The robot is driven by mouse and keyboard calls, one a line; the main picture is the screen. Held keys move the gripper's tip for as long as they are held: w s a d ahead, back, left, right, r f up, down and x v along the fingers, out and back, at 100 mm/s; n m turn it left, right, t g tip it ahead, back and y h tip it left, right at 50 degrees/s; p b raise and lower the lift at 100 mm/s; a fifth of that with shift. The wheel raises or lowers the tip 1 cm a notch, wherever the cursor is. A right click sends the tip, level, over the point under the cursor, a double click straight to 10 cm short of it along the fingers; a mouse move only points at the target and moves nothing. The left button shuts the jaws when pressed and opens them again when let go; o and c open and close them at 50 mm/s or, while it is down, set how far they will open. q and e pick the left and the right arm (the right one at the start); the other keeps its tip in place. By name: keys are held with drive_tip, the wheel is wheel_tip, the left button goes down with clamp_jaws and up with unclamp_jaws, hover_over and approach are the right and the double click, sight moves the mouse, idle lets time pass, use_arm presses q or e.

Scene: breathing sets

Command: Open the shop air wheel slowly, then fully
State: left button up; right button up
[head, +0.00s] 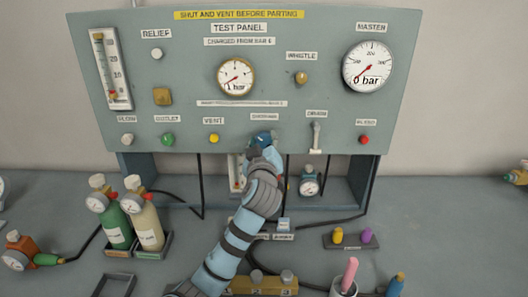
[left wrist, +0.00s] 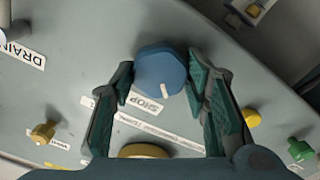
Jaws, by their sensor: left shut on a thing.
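The shop air wheel (left wrist: 162,78) is a blue faceted knob with a small white mark, next to a label reading SHOP in the left wrist view. It sits on the grey test panel (head: 200,70). My left gripper (left wrist: 160,90) has its two fingers around opposite sides of the wheel and is shut on it. In the head view the left gripper (head: 263,145) reaches up to the panel's lower middle and mostly hides the wheel (head: 264,135). The middle gauge (head: 236,77) reads 1 bar and the master gauge (head: 368,68) reads 0 bar. My right gripper is not in view.
A yellow vent knob (head: 214,138) and a drain lever (head: 316,135) flank the wheel. A green bottle (head: 116,226) and a cream bottle (head: 146,226) stand at left. A small tray (head: 352,240) holds yellow and purple parts. Black hoses run below the panel.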

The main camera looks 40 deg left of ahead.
use_arm(q)
drive_tip(key=shift+n+b, duration=0.95)
drive_tip(key=shift+n, duration=0.45)
drive_tip(key=o, duration=1.1)
drive_tip(key=shift+w, duration=0.1)
drive_tip(key=shift+o, duration=0.2)
drive_tip(key=v, duration=1.2)
